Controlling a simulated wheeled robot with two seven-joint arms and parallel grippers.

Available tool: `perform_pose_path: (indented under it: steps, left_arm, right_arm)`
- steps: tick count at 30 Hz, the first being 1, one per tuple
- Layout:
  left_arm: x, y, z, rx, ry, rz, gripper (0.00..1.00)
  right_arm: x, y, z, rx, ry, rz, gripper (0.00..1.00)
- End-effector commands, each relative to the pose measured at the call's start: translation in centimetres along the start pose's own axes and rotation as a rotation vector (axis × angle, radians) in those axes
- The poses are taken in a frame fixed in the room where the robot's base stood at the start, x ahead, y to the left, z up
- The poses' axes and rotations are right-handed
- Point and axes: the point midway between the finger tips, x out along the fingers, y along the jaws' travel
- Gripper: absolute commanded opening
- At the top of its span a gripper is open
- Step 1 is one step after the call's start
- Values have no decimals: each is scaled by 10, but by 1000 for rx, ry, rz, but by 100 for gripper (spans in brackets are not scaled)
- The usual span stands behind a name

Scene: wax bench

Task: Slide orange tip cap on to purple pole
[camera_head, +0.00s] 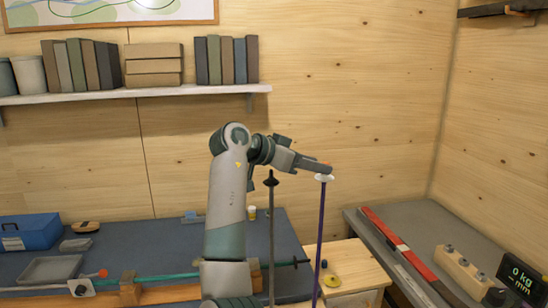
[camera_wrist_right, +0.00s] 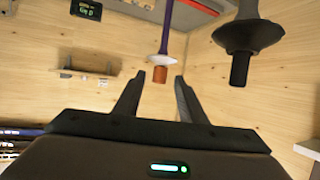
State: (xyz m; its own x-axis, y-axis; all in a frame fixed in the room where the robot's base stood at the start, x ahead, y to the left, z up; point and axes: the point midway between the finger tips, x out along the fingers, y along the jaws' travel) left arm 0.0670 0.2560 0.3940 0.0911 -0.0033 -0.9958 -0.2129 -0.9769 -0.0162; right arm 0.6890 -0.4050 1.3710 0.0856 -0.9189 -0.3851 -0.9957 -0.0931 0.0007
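The purple pole (camera_head: 321,225) stands upright with a white disc (camera_head: 324,178) near its top. In the right wrist view, which shows the scene upside down, the purple pole (camera_wrist_right: 167,30) leads to the white disc (camera_wrist_right: 162,61). The orange tip cap (camera_wrist_right: 160,75) sits past the disc, in line with the pole; how far it is seated cannot be told. My right gripper (camera_wrist_right: 160,75) is open, with a finger on each side of the cap and visible gaps. In the head view my right gripper (camera_head: 328,168) is at the pole's top, mostly hiding the cap. My left gripper is not in view.
A dark pole with a black disc (camera_head: 271,180) stands close left of the purple pole. A green pole (camera_head: 150,277) lies across the blue bench. A wooden cabinet (camera_head: 356,265) holds a yellow ring (camera_head: 332,280). A red ski (camera_head: 412,260) lies on the grey bench at right.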

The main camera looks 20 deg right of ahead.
Motion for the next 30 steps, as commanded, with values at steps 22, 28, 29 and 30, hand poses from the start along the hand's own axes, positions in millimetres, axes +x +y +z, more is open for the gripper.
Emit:
perform_pose_path:
  steps: [22,28,29,30]
  left_arm:
    - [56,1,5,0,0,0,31]
    - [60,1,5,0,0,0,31]
    - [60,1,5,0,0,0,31]
    - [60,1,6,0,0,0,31]
  right_arm:
    - [-135,-1,2,-1,0,-1,37]
    - [-152,-1,2,-1,-2,1,37]
    - [-153,-1,2,-1,-2,1,37]
    - [-154,-1,2,-1,-2,1,37]
